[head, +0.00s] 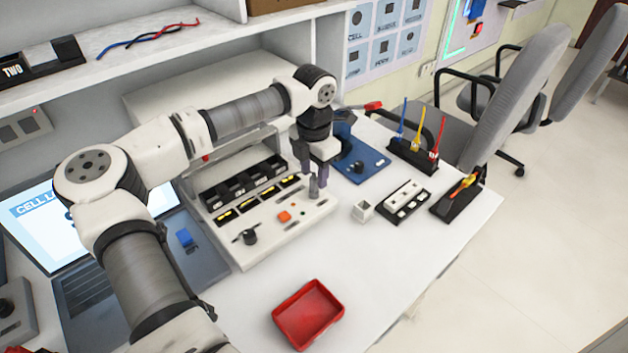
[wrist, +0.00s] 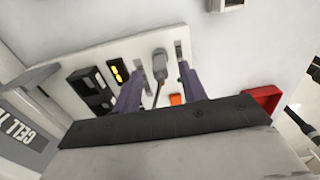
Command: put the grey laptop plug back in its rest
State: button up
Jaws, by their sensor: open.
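The grey plug (head: 314,188) stands upright at the right end of the white panel (head: 290,232) in the head view. In the wrist view the plug (wrist: 160,66) shows a grey body with a thin dark cable. My gripper (head: 313,178) is pointing down over the plug. Its purple fingers are open, one on each side of the plug, in the wrist view (wrist: 162,75). I cannot tell whether they touch it. The laptop (head: 100,260) is open at the left. I cannot make out which fitting is the plug's rest.
An orange block (head: 284,216) and a black knob (head: 249,237) sit on the panel, in front of a row of black bins (head: 243,183). A small white box (head: 362,210) stands to the right. A red tray (head: 309,314) lies in front. The table between is clear.

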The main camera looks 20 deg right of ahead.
jog(key=shift+f, duration=0.5)
grip_shut()
jog(key=shift+r, duration=0.2)
